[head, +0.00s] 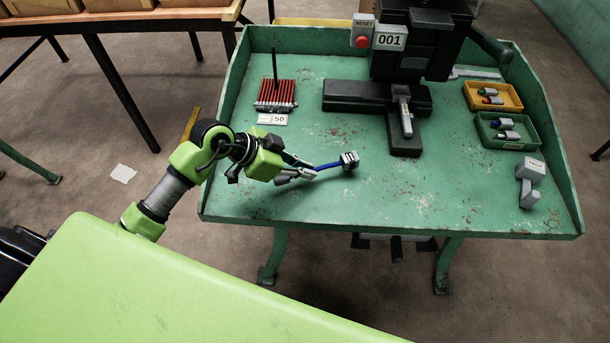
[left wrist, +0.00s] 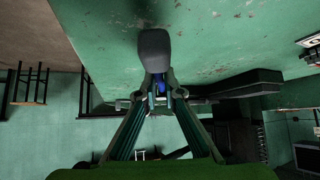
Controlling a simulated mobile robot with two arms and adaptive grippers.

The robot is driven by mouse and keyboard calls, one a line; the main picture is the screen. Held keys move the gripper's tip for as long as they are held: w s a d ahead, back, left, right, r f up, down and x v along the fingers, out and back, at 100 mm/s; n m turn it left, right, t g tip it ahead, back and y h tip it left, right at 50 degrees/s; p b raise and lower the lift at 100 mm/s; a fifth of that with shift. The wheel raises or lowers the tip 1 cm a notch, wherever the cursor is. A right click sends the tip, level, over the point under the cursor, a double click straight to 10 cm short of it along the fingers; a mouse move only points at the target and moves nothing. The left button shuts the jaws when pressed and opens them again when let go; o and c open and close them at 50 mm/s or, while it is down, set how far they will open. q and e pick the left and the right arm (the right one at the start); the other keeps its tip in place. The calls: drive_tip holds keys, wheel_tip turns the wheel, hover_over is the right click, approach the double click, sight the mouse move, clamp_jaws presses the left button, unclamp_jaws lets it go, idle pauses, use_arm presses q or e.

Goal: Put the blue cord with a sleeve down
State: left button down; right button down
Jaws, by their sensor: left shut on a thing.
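My left gripper (head: 303,171) is shut on the blue cord (head: 330,166) over the front left part of the green bench. A small grey block with dark marks (head: 350,160) shows at the cord's far end. In the left wrist view, a bit of blue cord (left wrist: 160,87) shows between the fingertips of my left gripper (left wrist: 158,82), with a grey rounded piece (left wrist: 154,56) just beyond them. I cannot tell whether the cord touches the bench. The fingers partly hide the cord and its sleeve. My right gripper is not in view.
The bench (head: 420,205) has raised side edges. A black press (head: 415,55) stands at the back. A rack of red pieces (head: 276,95) is at left; a yellow tray (head: 512,103), a green tray (head: 492,138) and a grey L-shaped thing (head: 529,183) are at right. The front middle is clear.

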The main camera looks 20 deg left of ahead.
use_arm(q)
drive_tip(key=shift+d+f, duration=0.1)
drive_tip(key=shift+f, duration=1.15)
drive_tip(key=shift+f, duration=0.15)
drive_tip(key=c, duration=2.2)
unclamp_jaws()
drive_tip(key=shift+o, duration=0.2)
drive_tip(key=shift+s+r, duration=0.1)
drive_tip(key=shift+r, duration=0.2)
drive_tip(key=v, duration=1.1)
drive_tip(key=shift+s+a+r, duration=0.2)
drive_tip(key=shift+s+a, duration=0.05)
